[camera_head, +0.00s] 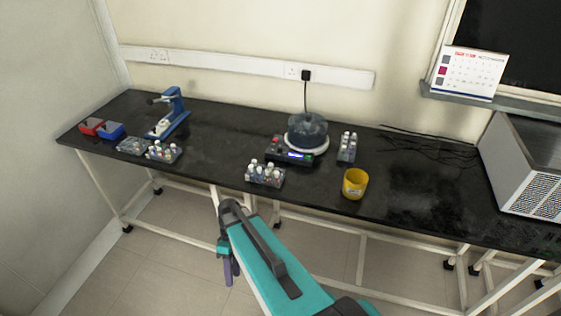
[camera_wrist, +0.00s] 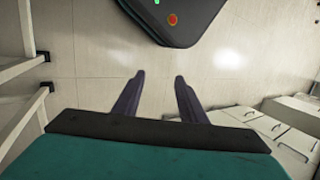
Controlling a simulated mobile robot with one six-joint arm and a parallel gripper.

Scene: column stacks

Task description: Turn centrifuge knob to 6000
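The centrifuge (camera_head: 308,134) stands on the black bench near the wall, with a round translucent bowl on a white ring. Its dark control panel (camera_head: 291,154) is at the front left, with a lit blue display and small red parts. The knob is too small to tell apart, and its setting cannot be read. My gripper (camera_head: 229,272) hangs low in front of the bench, below the bench top and well away from the centrifuge. In the wrist view, my gripper's two dark fingers (camera_wrist: 158,92) are spread apart with only floor between them.
Tube racks stand close by: one in front left (camera_head: 264,175), one to the right (camera_head: 347,147). A yellow cup (camera_head: 354,184) is at the front edge. A blue microscope-like device (camera_head: 172,112) is at the left. A large metal box (camera_head: 525,165) is at the right. Cables lie behind.

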